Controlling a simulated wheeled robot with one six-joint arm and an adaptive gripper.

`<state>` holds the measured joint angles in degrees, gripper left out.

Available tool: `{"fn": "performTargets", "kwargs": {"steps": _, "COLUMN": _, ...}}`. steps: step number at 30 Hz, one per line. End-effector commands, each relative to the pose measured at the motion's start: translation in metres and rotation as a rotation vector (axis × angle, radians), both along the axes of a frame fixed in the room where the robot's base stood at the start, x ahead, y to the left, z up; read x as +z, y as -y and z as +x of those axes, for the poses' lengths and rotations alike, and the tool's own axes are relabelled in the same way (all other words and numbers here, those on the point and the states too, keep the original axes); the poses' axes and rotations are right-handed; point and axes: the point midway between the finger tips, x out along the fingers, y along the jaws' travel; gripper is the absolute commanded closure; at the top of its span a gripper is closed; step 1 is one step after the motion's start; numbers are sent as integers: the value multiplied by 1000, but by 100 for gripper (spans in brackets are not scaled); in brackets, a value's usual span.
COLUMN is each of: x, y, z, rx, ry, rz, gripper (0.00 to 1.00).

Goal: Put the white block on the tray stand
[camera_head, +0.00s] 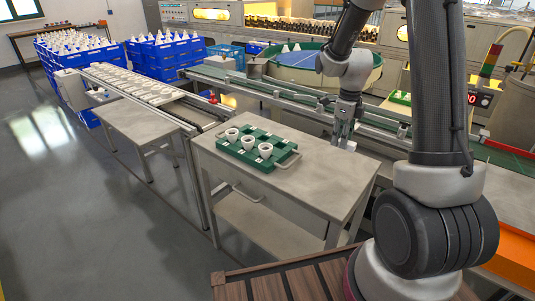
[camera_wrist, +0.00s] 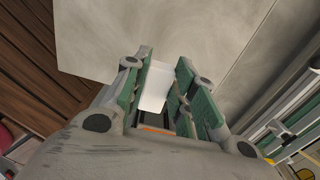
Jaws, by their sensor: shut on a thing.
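My gripper (camera_head: 343,137) points down over the right back part of the grey tray stand (camera_head: 320,180). In the wrist view my gripper (camera_wrist: 166,78) is shut on the white block (camera_wrist: 155,88), which sits between the green-padded fingers. The stand's grey top (camera_wrist: 100,40) shows beyond the fingertips. In the head view the block is too small to make out clearly, and I cannot tell whether it touches the stand. A green tray (camera_head: 229,153) with several white cups lies on the left part of the stand.
The stand's top is bare between the tray and my gripper, and towards the front. A conveyor rail (camera_head: 270,92) runs close behind the stand. A lower grey table (camera_head: 135,122) stands to the left. Blue crates (camera_head: 165,58) are farther back.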

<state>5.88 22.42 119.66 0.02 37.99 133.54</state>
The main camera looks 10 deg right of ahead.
Motion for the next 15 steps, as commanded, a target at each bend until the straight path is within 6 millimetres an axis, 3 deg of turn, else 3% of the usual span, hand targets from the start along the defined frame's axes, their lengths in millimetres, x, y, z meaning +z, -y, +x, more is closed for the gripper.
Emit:
{"fn": "performTargets", "kwargs": {"steps": 5, "x": -5, "y": 0, "z": -2, "rx": -47, "ry": -1, "rz": 1, "gripper": 96}}
{"fn": "performTargets", "kwargs": {"steps": 15, "x": -61, "y": 0, "z": -2, "rx": -46, "ry": -1, "rz": 0, "gripper": 96}}
